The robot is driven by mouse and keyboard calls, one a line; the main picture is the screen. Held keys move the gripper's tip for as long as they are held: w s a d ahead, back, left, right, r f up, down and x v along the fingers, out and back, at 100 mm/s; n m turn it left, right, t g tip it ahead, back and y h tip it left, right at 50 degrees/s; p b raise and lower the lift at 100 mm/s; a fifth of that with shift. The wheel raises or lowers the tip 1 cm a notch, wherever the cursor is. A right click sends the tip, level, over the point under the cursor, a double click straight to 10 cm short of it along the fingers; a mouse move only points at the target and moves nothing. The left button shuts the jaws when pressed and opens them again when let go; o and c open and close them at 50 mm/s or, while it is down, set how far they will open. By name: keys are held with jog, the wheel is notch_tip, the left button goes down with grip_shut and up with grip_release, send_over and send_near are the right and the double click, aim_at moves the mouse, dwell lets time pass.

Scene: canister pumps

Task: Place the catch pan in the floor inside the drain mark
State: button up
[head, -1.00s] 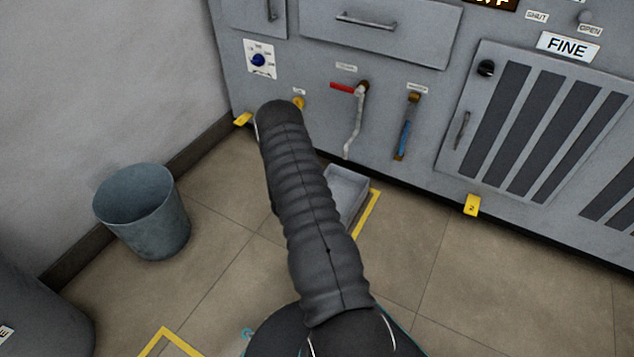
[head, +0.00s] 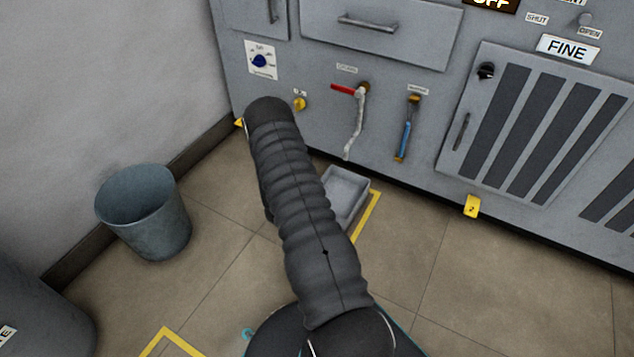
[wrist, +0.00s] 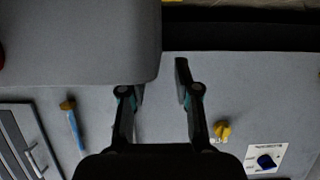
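The catch pan (head: 347,190) is a shallow grey tray in the head view. It appears to rest on the floor, just inside the visible right side of the yellow drain mark (head: 366,215). My arm covers the pan's left part and the rest of the mark. In the wrist view, a large grey surface (wrist: 80,40) at the upper left looks like the pan, close up. My gripper (wrist: 160,82) has its fingers apart, with the pan's edge showing between them and a gap to the right finger. The left fingertip is partly hidden. The head view does not show the fingers.
A grey bucket (head: 145,215) stands at left. Another yellow floor mark (head: 165,335) is at the front. Floor at right is clear.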

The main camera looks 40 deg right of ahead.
jog(key=v, duration=0.8)
jog(key=w+a+r+n+t+y, duration=0.1)
jog(key=w+a+r+t+y, duration=0.15)
jog(key=w+a+r, duration=0.4)
jog(key=w+a+r+n+t+y, duration=0.1)
jog(key=w+a+r+y, duration=0.15)
jog(key=r, duration=0.65)
jog(key=s+a+r+n+y, duration=0.1)
jog(key=a+r+n+y, duration=0.15)
jog(key=a+r, duration=0.35)
jog(key=s+a+r+n+y, duration=0.1)
jog(key=a+r+y, duration=0.25)
jog(key=r, duration=0.45)
jog(key=s+a+r+n+y, duration=0.2)
jog(key=s+a+r+n, duration=0.45)
jog(key=s+r, duration=0.65)
jog(key=s+a+r+n+g, duration=0.1)
jog(key=s+r+g, duration=0.1)
jog(key=s, duration=1.8)
jog(key=shift+a+r+n+g+p, duration=0.25)
jog(key=shift+n+g+p, duration=0.05)
jog(key=shift+g+p, duration=0.05)
jog(key=shift+s, duration=0.15)
